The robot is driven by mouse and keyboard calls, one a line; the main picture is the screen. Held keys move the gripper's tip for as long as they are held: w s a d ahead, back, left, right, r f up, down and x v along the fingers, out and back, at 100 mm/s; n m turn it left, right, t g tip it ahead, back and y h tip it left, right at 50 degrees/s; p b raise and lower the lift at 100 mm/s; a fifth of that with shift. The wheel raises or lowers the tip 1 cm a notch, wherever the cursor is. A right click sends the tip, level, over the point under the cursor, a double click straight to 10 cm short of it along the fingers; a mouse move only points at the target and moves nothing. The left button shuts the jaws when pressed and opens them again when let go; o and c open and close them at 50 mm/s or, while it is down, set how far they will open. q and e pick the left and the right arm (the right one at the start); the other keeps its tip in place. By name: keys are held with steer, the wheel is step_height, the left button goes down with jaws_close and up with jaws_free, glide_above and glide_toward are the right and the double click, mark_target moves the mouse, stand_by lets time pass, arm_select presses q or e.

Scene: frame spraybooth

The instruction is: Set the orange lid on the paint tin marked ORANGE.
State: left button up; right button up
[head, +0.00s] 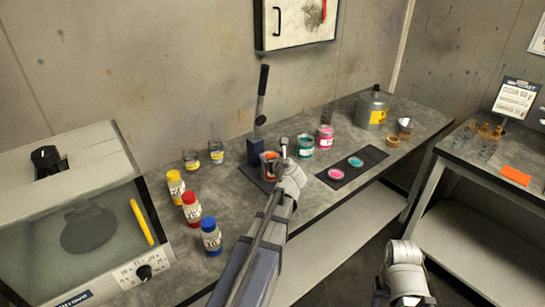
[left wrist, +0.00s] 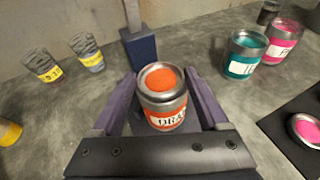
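The paint tin marked "ORA…" (left wrist: 165,114) stands upright at the foot of the lever press (left wrist: 140,48); the head view shows this tin (head: 268,160) partly hidden by my left gripper. Its top has a silver rim around an orange disc (left wrist: 162,78), set off-centre toward the far side. I cannot tell whether this disc is the orange lid or paint; no separate orange lid shows. My left gripper (left wrist: 161,84) is open, its fingers on either side of the tin with gaps to both. My right arm is at the head view's lower right; its fingers do not show.
Teal (head: 305,146) and pink (head: 325,138) tins stand right of the press. A black mat (head: 345,175) holds pink and teal lids. Red (head: 192,210), blue (head: 211,238) and yellow bottles stand at left, beside the booth (head: 80,230).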

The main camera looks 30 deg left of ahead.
arm_select(q)
steer(key=shift+o, duration=1)
steer(key=shift+f, duration=0.1)
steer(key=shift+s, duration=0.1)
steer(key=p+v, duration=0.2)
steer(key=v, duration=0.5)
steer(key=shift+s+d+p, duration=0.2)
steer(key=shift+d+p, duration=0.15)
steer(key=shift+d, duration=0.1)
